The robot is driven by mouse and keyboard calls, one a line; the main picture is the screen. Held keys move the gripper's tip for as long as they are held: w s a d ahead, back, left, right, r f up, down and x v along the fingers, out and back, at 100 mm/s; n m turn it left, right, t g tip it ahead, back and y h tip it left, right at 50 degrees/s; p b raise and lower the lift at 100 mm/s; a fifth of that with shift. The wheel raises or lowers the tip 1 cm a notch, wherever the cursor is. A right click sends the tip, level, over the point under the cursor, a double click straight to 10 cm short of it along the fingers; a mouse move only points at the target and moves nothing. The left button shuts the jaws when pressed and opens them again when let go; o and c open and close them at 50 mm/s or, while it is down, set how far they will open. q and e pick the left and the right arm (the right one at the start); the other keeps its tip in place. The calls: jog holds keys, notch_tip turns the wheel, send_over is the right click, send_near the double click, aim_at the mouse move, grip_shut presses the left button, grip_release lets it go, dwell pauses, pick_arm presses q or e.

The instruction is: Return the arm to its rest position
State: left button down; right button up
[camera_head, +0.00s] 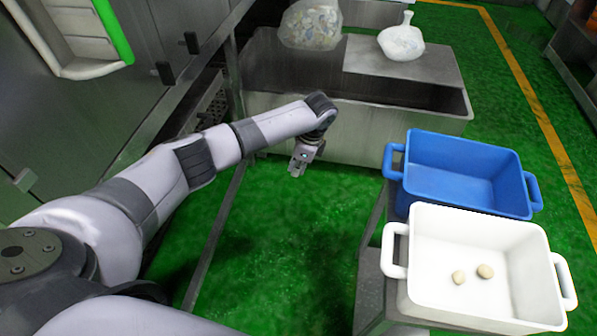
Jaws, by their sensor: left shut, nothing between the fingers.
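My left arm reaches in from the left side of the head view and stretches toward the middle. Its gripper (298,168) points down over the green floor, just in front of the grey metal trough. It is shut and small in the picture, with nothing seen in it. It is apart from the bins at the right. My right gripper is not in view.
A blue bin (462,206) and a white bin (430,300) with two round beige items (485,271) stand at the right. A grey machine (75,130) fills the left. Green floor (290,240) lies open between.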

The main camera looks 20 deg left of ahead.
pick_arm(q)
jog(key=shift+w+d, duration=0.1)
jog(key=s+d+f+n+t+h, duration=0.1)
jog(key=s+f+n, duration=0.1)
jog(key=s+f, duration=0.5)
jog(key=s+d+f+n+h+p, duration=0.1)
jog(key=s+f+n, duration=0.2)
jog(key=f, duration=0.8)
jog(key=s+d+f+n+t+h, duration=0.1)
jog(key=s+f+n, duration=0.1)
jog(key=s+f, duration=0.55)
jog(key=s+a+f+n, duration=0.1)
jog(key=s+f+n, duration=0.2)
jog(key=s+f, duration=0.4)
jog(key=s+f+n, duration=0.2)
jog(key=s+f, duration=0.4)
jog(key=s, duration=2)
jog(key=shift+a+f+n+p, duration=0.35)
jog(key=shift+f+n, duration=0.05)
